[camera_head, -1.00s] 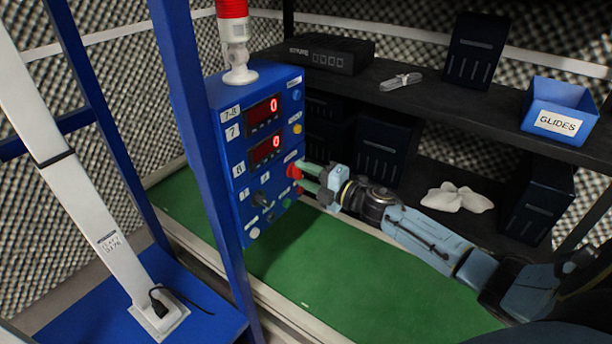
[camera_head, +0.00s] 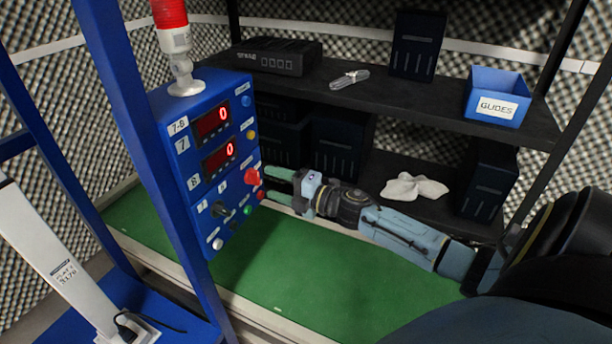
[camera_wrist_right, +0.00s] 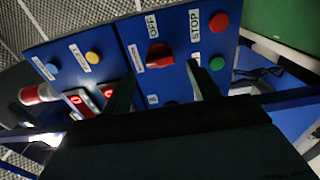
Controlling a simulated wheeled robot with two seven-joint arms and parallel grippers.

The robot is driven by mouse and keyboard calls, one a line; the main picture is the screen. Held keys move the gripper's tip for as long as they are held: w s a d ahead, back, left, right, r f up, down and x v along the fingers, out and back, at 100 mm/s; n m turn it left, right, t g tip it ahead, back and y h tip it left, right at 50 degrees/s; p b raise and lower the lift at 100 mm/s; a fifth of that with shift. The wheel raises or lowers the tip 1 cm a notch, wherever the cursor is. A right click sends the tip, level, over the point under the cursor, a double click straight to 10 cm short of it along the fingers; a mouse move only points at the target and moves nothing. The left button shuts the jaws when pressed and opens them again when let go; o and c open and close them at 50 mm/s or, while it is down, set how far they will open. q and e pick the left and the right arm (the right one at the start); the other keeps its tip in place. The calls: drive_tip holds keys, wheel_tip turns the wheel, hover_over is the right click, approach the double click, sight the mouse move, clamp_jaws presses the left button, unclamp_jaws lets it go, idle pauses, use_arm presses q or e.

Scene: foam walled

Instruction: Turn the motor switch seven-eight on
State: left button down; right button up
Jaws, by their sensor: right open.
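A blue control panel (camera_head: 190,150) stands at the left in the head view, labelled 7-8, 7 and 8. A red switch (camera_head: 251,176) sits on its lower right part. In the right wrist view the red switch (camera_wrist_right: 158,54) is beside an OFF label, and its small labels are too blurred to read. I cannot tell for certain that it is switch seven-eight. My right gripper (camera_head: 269,184) is open, its fingertips close to the red switch. In the wrist view its fingers (camera_wrist_right: 160,88) lie to either side of the switch; contact cannot be told. My left gripper is out of view.
A red STOP button (camera_wrist_right: 219,21) and a green button (camera_wrist_right: 216,63) are near one fingertip. Red displays (camera_head: 212,122) read 0. A black knob (camera_head: 220,209) sits lower left.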

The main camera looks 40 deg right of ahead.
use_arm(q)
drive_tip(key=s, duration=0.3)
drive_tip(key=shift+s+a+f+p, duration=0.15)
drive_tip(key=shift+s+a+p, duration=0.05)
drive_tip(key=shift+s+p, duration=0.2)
use_arm(e)
drive_tip(key=v, duration=0.9)
drive_tip(key=shift+s, duration=0.35)
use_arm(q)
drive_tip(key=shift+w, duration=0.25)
use_arm(e)
drive_tip(key=shift+d, duration=0.1)
